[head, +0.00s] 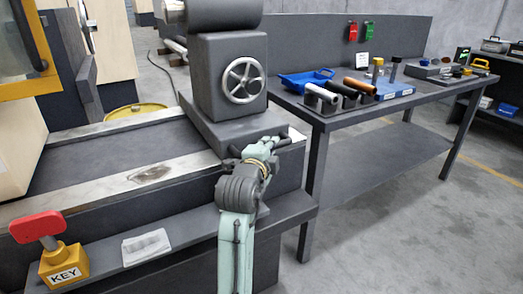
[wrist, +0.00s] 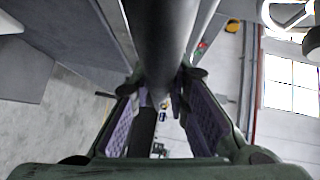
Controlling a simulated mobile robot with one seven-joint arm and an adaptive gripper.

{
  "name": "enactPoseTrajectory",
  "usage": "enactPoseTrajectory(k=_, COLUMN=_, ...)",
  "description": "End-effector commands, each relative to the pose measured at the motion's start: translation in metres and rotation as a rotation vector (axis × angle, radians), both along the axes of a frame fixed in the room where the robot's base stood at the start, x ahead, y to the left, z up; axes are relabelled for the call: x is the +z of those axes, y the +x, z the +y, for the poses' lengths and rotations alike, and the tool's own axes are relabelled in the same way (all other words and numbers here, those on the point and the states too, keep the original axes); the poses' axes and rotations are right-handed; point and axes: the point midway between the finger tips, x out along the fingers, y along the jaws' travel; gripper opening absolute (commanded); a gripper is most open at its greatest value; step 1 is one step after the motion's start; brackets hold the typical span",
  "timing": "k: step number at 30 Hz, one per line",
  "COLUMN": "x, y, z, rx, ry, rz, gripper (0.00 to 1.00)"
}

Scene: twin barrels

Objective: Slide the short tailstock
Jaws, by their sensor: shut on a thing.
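The tailstock (head: 228,70) is a dark grey block with a thick horizontal barrel (head: 222,13) on top and a silver handwheel (head: 243,80) on its front. It stands at the right end of the lathe bed. My gripper (head: 280,140) is at the low right front of the tailstock's base, shut on a dark bar-like handle. In the wrist view the dark round bar (wrist: 160,35) runs between my two fingers, whose purple pads lie on either side of it. My arm hides part of the base's front.
The lathe bed rails (head: 95,190) run left of the tailstock. A red key switch (head: 38,228) and a paper label (head: 146,246) are on the front ledge. A workbench (head: 330,118) with a blue tray (head: 305,80) and tools stands close on the right. Floor is open at lower right.

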Motion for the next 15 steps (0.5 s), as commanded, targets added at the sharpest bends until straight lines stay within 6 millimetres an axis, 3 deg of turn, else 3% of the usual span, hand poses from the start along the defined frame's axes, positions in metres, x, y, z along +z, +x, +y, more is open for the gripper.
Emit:
enactPoseTrajectory(k=8, x=0.0018, y=0.0017, z=-0.0055, rx=-0.009, ry=0.002, rz=-0.005, gripper=0.00)
enactPoseTrajectory(k=9, x=0.0019, y=0.0017, z=-0.0057, rx=-0.010, ry=0.002, rz=-0.005, gripper=0.17)
enactPoseTrajectory(k=15, x=0.0016, y=0.0013, z=-0.0037, rx=-0.006, ry=0.000, rz=-0.004, gripper=0.31)
